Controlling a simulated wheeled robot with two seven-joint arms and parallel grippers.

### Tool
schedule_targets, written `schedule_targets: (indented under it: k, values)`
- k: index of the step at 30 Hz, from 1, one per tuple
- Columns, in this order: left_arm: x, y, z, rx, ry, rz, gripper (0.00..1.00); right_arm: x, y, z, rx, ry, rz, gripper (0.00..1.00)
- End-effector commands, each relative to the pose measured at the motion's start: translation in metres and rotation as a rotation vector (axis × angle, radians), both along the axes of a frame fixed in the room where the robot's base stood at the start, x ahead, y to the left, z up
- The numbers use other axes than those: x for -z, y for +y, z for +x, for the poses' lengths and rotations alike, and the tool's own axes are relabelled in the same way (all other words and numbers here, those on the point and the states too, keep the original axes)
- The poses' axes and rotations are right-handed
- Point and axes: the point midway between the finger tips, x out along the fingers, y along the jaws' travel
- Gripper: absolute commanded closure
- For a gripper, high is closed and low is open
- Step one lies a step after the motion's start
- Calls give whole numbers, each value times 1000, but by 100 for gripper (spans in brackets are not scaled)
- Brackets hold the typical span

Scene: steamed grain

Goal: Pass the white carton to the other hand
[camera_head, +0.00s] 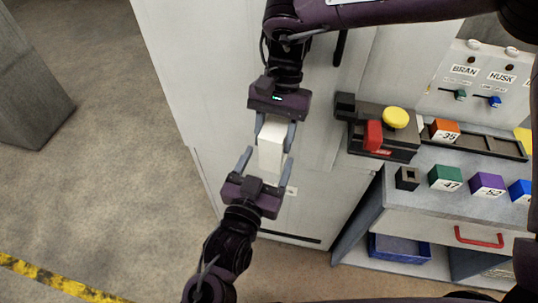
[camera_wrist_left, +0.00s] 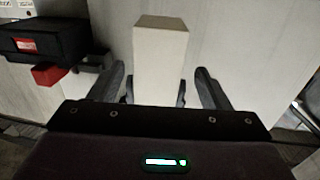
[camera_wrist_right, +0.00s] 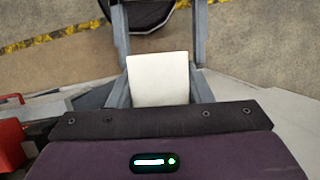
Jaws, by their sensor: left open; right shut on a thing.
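The white carton (camera_head: 271,150) is a plain, upright-looking block between my two grippers, held in the air in front of the pale cabinet. My right gripper (camera_head: 274,135), from the top, is shut on its upper part. My left gripper (camera_head: 267,165), from below, is open, with its fingers on either side of the carton's lower end. In the left wrist view the carton (camera_wrist_left: 160,58) stands between the spread left fingers, with gaps at both sides. In the right wrist view the carton (camera_wrist_right: 158,80) sits between the right fingers.
To the right is a bench with a black device bearing a yellow knob (camera_head: 396,117) and a red block (camera_head: 373,135). Orange (camera_head: 445,130), green (camera_head: 446,177) and purple (camera_head: 487,185) numbered blocks sit there. A blue bin (camera_head: 400,249) is below. Open floor lies left.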

Motion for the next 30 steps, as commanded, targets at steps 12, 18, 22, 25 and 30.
schedule_targets:
  k: [12, 18, 22, 25, 30]
  values:
    - [1, -9, 18, 1, 2, 1, 29, -1, 0, 0, 0, 0, 1, 85]
    - [1, -9, 18, 1, 1, 0, 41, -1, 0, 0, 0, 0, 1, 85]
    - [1, -8, 18, 1, 1, 0, 58, -1, 0, 0, 0, 0, 1, 85]
    - [1, -8, 18, 0, 2, 1, 71, 0, 0, 0, 0, 0, 0, 85]
    - [0, -8, 18, -2, -1, 0, 84, 0, 0, 0, 1, 1, -1, 47]
